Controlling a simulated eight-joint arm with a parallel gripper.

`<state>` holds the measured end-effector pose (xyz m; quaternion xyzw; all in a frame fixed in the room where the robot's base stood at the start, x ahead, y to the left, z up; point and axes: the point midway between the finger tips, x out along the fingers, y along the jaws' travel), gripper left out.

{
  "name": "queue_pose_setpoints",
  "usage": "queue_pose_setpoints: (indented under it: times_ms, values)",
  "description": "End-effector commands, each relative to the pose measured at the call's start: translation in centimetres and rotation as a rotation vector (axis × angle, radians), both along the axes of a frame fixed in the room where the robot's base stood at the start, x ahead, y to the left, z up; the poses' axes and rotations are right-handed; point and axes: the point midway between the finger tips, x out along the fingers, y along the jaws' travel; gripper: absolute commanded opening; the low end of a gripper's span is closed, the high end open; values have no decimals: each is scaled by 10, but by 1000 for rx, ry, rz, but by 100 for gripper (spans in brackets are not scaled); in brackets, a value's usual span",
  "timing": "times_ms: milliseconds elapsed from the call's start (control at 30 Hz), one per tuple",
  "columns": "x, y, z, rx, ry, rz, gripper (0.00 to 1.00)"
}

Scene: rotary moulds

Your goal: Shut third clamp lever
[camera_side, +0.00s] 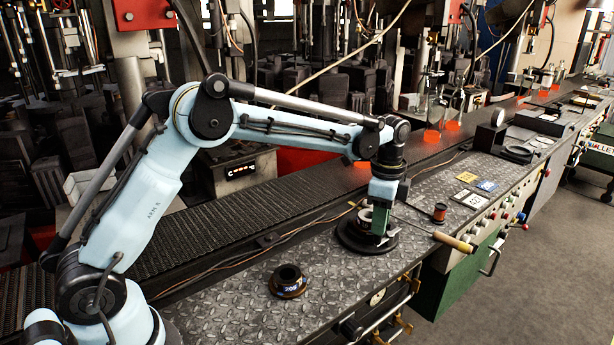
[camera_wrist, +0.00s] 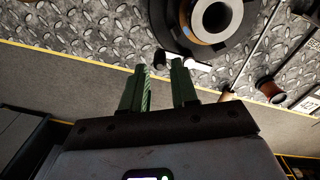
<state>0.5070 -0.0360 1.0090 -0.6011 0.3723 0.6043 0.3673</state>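The rotary mould is a round black base (camera_side: 353,238) with a pale ring-shaped centre, on the diamond-plate bench. In the wrist view the mould (camera_wrist: 246,38) fills the top right. A small lever-like part with a white end (camera_wrist: 197,66) and a dark end lies at the mould's near rim. I take it for a clamp lever but cannot tell which one. My gripper (camera_side: 380,234) points down at the mould's right side, its green fingers hiding part of it. In the wrist view my gripper (camera_wrist: 159,70) is open and empty, its fingertips close to the lever part.
A black ring marked with a number (camera_side: 288,281) sits left on the bench. A brown spool (camera_side: 439,212) and a wooden-handled rod (camera_side: 455,243) lie right of the mould. Glass vessels (camera_side: 440,105) with orange contents stand farther back. The bench's front edge is close to the gripper.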

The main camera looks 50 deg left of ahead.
Motion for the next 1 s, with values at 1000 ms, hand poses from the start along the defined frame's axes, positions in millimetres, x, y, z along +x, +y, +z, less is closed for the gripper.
queue_pose_setpoints:
  times_ms: [1000]
  values:
    - [-1,0,-37,0,0,3,0]
